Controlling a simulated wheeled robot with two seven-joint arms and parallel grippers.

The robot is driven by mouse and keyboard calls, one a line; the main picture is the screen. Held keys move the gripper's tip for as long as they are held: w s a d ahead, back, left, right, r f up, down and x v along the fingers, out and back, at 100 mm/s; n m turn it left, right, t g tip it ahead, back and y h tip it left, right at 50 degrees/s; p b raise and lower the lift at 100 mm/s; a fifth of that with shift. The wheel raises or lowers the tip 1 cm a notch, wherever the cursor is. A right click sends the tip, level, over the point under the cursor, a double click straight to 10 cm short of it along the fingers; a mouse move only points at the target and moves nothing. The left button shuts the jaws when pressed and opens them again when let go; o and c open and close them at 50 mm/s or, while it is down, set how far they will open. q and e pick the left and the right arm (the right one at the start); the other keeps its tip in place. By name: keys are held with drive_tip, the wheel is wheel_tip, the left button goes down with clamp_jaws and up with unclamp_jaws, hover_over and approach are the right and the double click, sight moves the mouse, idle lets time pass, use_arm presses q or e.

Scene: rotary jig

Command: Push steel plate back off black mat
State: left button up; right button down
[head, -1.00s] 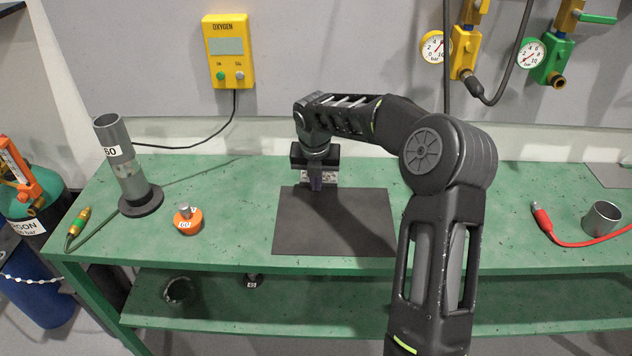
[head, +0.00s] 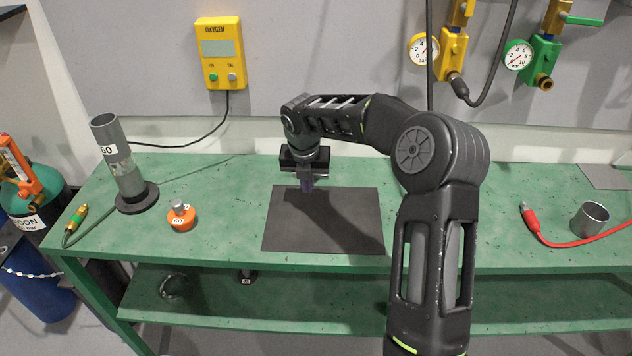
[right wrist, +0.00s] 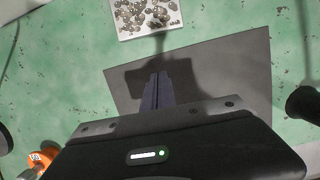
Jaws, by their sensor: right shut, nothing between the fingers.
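The black mat (head: 345,225) lies flat on the green bench. The steel plate (right wrist: 145,15), pale with brown-grey blotches, shows at the top of the right wrist view, cut by the frame edge. It lies on the bench behind the mat, with a strip of green between them. In the head view my right gripper and arm hide it. My right gripper (head: 306,189) points down over the back part of the mat, shut and empty. Its fingertips (right wrist: 159,76) are apart from the plate; whether they touch the mat I cannot tell. My left gripper is not in view.
A grey tube on a round base (head: 124,165) and an orange weight-like piece (head: 182,217) stand left of the mat. A red cable (head: 560,241) and a steel ring (head: 590,220) are at right. Bench left and right of the mat is mostly clear.

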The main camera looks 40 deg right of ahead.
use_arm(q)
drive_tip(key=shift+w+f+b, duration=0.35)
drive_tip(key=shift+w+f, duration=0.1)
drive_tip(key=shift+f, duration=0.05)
use_arm(e)
drive_tip(key=w+v, duration=0.1)
drive_tip(key=v, duration=0.7)
drive_tip(key=shift+s+r, duration=0.2)
drive_tip(key=shift+r, duration=0.3)
